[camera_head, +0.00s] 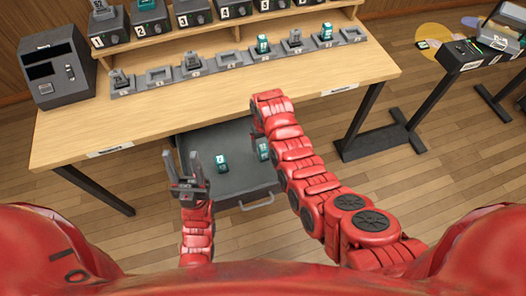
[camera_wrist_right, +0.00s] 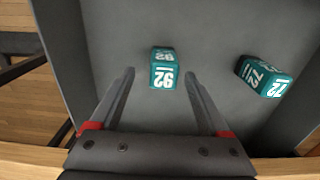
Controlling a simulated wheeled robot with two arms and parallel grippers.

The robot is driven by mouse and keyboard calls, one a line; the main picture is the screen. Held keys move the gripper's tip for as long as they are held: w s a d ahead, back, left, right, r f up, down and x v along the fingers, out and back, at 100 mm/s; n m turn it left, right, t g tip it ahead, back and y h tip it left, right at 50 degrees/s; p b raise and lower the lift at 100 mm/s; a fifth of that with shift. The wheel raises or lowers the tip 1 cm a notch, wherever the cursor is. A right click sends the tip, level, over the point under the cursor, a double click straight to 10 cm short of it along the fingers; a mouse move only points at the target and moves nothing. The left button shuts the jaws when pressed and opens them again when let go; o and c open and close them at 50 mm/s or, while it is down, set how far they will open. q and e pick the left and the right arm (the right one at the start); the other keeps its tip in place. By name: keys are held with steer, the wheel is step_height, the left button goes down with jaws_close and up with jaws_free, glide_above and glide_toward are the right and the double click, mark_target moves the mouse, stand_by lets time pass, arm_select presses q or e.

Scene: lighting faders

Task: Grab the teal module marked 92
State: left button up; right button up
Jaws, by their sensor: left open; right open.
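The teal module marked 92 (camera_wrist_right: 164,70) lies in the grey open drawer (camera_wrist_right: 215,30), its white number facing the camera. In the head view the module (camera_head: 263,149) shows beside my right arm, partly covered by it. My right gripper (camera_wrist_right: 159,76) is open and empty, its two fingers pointing at the module, which appears between the fingertips; I cannot tell the remaining height gap. My left gripper (camera_head: 181,160) is open and empty at the drawer's left side.
A second teal module, marked 72 (camera_wrist_right: 265,76), lies in the same drawer; it also shows in the head view (camera_head: 222,163). Above the drawer is a wooden table (camera_head: 190,110) with a row of grey sockets, some holding modules, and a dark device (camera_head: 55,70) at left.

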mark_target(263, 147)
steer(key=shift+s+a+f+p, duration=0.1)
steer(key=shift+f+p, duration=0.1)
steer(key=shift+f, duration=0.55)
steer(key=shift+a+f+p, duration=0.1)
steer(key=shift+f+p, duration=0.05)
steer(key=shift+f, duration=1.55)
jaws_close()
